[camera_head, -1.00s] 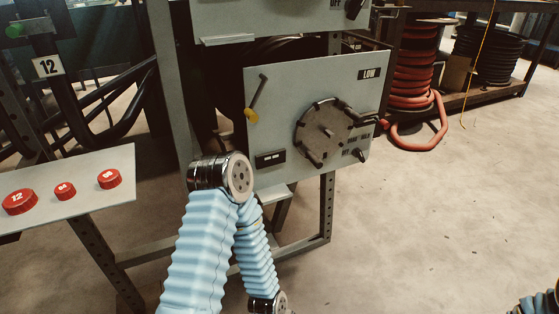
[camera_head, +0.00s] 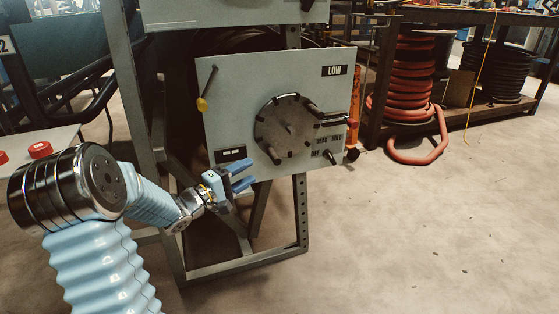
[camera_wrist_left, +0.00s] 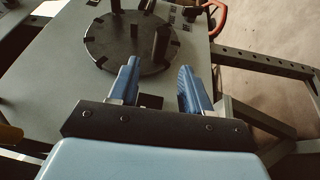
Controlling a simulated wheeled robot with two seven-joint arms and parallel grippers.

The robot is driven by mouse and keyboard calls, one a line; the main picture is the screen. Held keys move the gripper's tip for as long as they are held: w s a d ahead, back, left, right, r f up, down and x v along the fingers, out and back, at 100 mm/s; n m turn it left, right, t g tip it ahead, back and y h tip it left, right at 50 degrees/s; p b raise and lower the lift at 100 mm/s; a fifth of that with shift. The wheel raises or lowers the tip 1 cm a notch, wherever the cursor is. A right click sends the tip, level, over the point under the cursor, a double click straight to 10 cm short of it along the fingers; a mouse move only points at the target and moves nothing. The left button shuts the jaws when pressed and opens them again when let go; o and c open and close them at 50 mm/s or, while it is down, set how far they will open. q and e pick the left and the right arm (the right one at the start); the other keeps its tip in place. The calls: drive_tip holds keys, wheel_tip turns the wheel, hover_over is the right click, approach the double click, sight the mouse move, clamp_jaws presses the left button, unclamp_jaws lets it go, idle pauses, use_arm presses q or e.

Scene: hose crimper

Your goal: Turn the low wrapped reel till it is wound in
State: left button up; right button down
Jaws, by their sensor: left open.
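The low reel (camera_head: 288,127) is a dark disc with notches around its rim and pegs standing out of its face. It is mounted on a grey panel (camera_head: 225,110) marked LOW. My left gripper (camera_head: 243,176) is open and empty, just below and left of the disc, near the panel's lower edge. In the left wrist view the disc (camera_wrist_left: 115,38) lies beyond the spread blue fingers (camera_wrist_left: 158,85), and the fingers do not hold a peg. My right gripper is not in view.
A yellow-tipped lever (camera_head: 202,104) is at the panel's upper left and a small switch knob (camera_head: 329,157) at its lower right. A metal stand (camera_head: 302,215) carries the panel. Red hose (camera_head: 410,85) is coiled at the right. Red caps (camera_head: 40,149) lie at far left.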

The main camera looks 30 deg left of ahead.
use_arm(q)
drive_tip(key=b, duration=0.1)
approach(279, 155)
drive_tip(key=w+d+r, duration=0.1)
drive_tip(key=w, duration=0.1)
drive_tip(key=w+d+r, duration=0.1)
drive_tip(key=d, duration=0.1)
drive_tip(key=w+d+r, duration=0.1)
drive_tip(key=w+d, duration=0.1)
drive_tip(key=shift+w+d+r, duration=0.15)
drive_tip(key=shift+w+r, duration=0.05)
drive_tip(key=shift+w, duration=0.15)
drive_tip(key=shift+c, duration=0.3)
clamp_jaws()
